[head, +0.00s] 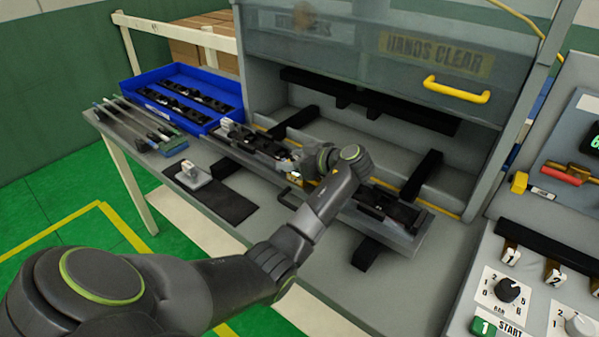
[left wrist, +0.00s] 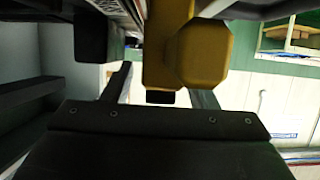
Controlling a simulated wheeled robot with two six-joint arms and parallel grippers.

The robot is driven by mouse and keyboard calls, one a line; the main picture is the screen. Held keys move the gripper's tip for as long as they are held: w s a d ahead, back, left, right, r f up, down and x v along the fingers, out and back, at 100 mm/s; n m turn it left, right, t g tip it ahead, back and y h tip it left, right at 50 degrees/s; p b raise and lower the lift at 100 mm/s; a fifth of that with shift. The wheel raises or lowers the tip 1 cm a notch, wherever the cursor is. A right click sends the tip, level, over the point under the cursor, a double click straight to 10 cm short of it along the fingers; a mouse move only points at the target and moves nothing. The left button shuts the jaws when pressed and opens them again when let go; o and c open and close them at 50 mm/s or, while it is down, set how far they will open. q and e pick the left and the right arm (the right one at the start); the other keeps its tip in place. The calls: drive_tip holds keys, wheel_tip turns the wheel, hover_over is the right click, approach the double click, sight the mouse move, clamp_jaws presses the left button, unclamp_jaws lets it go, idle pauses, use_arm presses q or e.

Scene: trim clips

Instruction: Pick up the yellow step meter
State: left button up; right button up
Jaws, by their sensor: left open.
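A yellow piece with a faceted knob, which looks like the yellow step meter (left wrist: 200,50), fills the upper middle of the left wrist view, close to the camera. A small dark tip shows at its lower end. In the head view it is mostly hidden behind my left arm. My left gripper (head: 303,172) is over the long fixture on the bench, and its jaws are open. The yellow piece appears to be close to the jaws; I cannot tell whether they touch it. My right gripper is not in view.
The long fixture (head: 404,236) carries dark trim parts. A blue tray (head: 149,89) with dark clips stands at the back left. A grey press with a yellow handle (head: 456,90) rises behind. A control console (head: 530,262) stands at right, with a small yellow block (head: 519,182).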

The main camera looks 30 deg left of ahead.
use_arm(q)
drive_tip(key=c, duration=1.1)
drive_tip(key=shift+r, duration=0.15)
